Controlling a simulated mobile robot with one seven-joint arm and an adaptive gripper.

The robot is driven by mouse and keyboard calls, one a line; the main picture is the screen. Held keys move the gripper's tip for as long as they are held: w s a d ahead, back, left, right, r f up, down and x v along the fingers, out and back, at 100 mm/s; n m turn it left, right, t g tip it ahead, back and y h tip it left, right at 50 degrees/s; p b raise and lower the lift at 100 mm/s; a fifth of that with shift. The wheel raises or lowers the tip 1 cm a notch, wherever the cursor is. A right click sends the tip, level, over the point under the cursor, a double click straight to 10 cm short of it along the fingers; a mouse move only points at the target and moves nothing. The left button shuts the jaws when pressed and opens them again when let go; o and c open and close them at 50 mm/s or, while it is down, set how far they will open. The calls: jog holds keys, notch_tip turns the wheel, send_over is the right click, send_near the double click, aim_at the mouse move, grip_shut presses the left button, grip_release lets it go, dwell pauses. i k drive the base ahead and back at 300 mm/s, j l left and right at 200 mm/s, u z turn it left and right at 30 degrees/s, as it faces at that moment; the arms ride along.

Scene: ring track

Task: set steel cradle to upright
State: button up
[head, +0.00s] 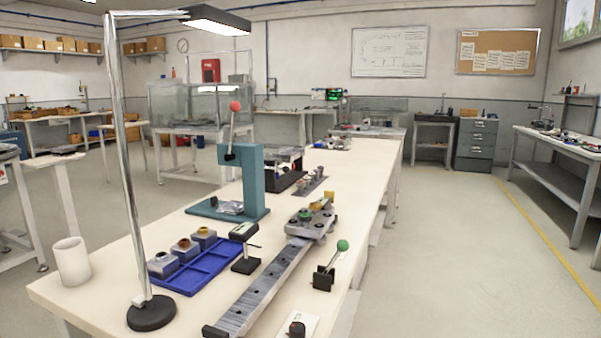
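A grey metal carriage (312,217) sits at the far end of a long steel rail (262,292) on the bench. It carries a green knob (304,215) and a yellow piece (329,197). It may be the steel cradle, but I cannot tell for certain, nor read its tilt at this size. A black-based lever (323,277) with a green ball stands just right of the rail, leaning right. My gripper is not in view.
A teal press (240,178) with a red-balled lever stands behind a blue tray (200,268) holding three grey blocks. A lamp post (128,160) and a white cup (71,262) are at the left. A black knob (297,328) is at the front edge. Floor to the right is clear.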

aim_at(283, 157)
jog(key=i+l+u, duration=0.1)
jog(key=l+u, duration=0.15)
jog(key=l, duration=1)
jog(key=i+l+u, duration=0.1)
jog(key=l, duration=0.3)
jog(key=i+l+u, duration=0.1)
jog(key=l, duration=0.25)
jog(key=i+l+u, duration=0.1)
jog(key=l, duration=0.3)
jog(key=i+l+u, duration=0.15)
jog(key=i+l, duration=0.55)
jog(key=i+j, duration=0.1)
jog(key=i, duration=0.1)
